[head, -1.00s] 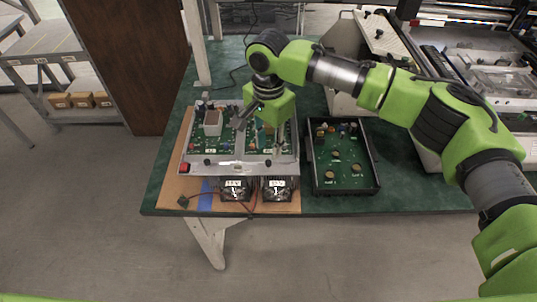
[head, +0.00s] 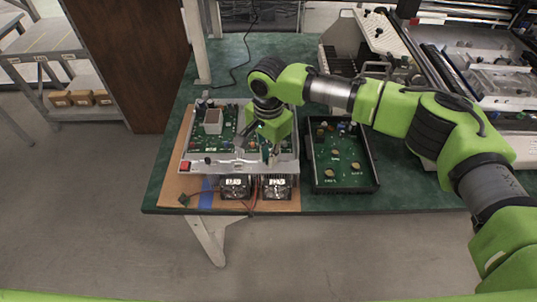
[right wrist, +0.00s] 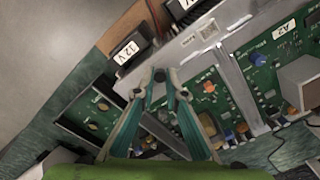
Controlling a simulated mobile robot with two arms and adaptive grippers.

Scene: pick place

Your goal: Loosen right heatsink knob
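The test fixture (head: 196,168) with green circuit boards sits on a brown board at the table's front edge. The right heatsink and fan unit (head: 277,188) and the left one (head: 236,188) stick out at its front. A unit labelled 12 V shows in the right wrist view (right wrist: 133,50). My right gripper (head: 255,155) is above the fixture's front rail, near the right heatsink. Its teal-padded fingers (right wrist: 159,73) are apart, with a narrow gap at the tips. The right knob is not clear; the fingers partly cover that area. My left gripper is not in view.
A black tray (head: 374,187) with a green board and several round parts stands right of the fixture. A red button (head: 185,166) is at the fixture's left front corner. Wires lie in front of the fans.

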